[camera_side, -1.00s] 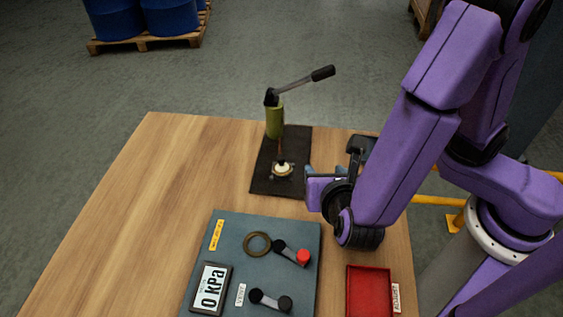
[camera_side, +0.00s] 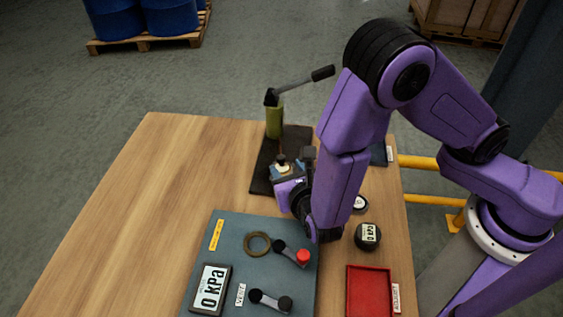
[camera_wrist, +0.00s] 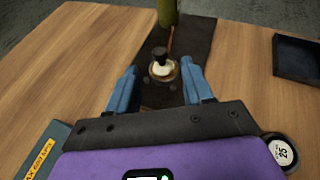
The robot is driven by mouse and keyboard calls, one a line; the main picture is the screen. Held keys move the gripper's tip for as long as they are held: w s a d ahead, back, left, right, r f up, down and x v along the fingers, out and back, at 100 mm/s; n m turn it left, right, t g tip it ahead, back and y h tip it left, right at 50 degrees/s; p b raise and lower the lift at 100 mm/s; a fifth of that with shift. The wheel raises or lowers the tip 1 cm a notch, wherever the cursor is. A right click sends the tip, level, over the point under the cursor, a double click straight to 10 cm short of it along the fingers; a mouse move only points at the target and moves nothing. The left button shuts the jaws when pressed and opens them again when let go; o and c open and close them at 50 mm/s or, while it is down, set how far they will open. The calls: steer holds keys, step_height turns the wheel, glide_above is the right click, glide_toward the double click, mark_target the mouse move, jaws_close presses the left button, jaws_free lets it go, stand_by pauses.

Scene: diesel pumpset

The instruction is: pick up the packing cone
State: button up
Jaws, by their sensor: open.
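The packing cone appears to be the small cream piece with a dark knob on top, in the wrist view (camera_wrist: 162,66). It stands on a round base on the black mat (camera_wrist: 195,40), in front of the green pump cylinder (camera_wrist: 167,12). In the side view the cone (camera_side: 282,166) shows just beyond my gripper (camera_side: 279,177), which partly hides its base. My gripper also shows in the wrist view (camera_wrist: 160,83), with its blue fingers open and apart. The cone is seen between and just beyond the fingertips. I cannot tell whether they touch anything.
A blue-grey panel (camera_side: 230,235) with a kPa display, brass ring and two levers lies at the front. A red tray (camera_side: 369,292) and a round gauge (camera_side: 368,236) are at the right. The pump's lever (camera_side: 305,80) rises behind the cone. The table's left side is clear.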

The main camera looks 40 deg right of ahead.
mark_target(282, 161)
steer(key=shift+x, duration=3.4)
jaws_close()
